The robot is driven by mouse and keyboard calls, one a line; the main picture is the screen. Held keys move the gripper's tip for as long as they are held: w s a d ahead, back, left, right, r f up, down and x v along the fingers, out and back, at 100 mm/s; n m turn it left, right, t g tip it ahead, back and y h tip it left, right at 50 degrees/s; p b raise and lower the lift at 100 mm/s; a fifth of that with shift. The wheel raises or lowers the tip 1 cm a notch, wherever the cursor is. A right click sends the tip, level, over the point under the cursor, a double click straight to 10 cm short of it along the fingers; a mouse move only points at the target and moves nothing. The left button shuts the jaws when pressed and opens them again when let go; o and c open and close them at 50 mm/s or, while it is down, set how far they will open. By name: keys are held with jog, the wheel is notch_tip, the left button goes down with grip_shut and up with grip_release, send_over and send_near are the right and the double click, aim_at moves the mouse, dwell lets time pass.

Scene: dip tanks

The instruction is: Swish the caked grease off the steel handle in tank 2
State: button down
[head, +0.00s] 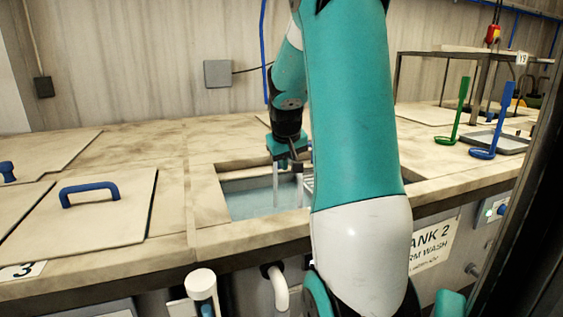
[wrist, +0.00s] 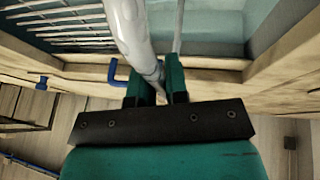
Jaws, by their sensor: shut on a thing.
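Tank 2 (head: 225,200) is an open, rectangular basin in the worktop with pale blue liquid (head: 258,196) in it. My gripper (head: 290,166) points down over its opening. In the wrist view my gripper (wrist: 158,90) is shut on the steel handle (wrist: 130,32), a smooth grey bar that reaches from the fingers toward the basin. In the head view the lower part of the handle (head: 285,190) looks pale and blurred near the liquid. I cannot make out caked grease on it, nor exactly how deep it sits. My arm hides the right part of the tank.
A wire rack (wrist: 60,22) lies at one side of the basin. A lid with a blue grip (head: 90,193) lies on the worktop at left. Green (head: 458,112) and blue (head: 490,122) ladles stand at right near a tray (head: 498,142). A "TANK 2" sign (head: 432,247) hangs in front.

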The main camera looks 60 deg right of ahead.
jog(key=shift+w+a, duration=0.75)
jog(key=shift+a, duration=0.2)
dwell(0.4)
jog(key=shift+p, duration=0.35)
dwell(1.5)
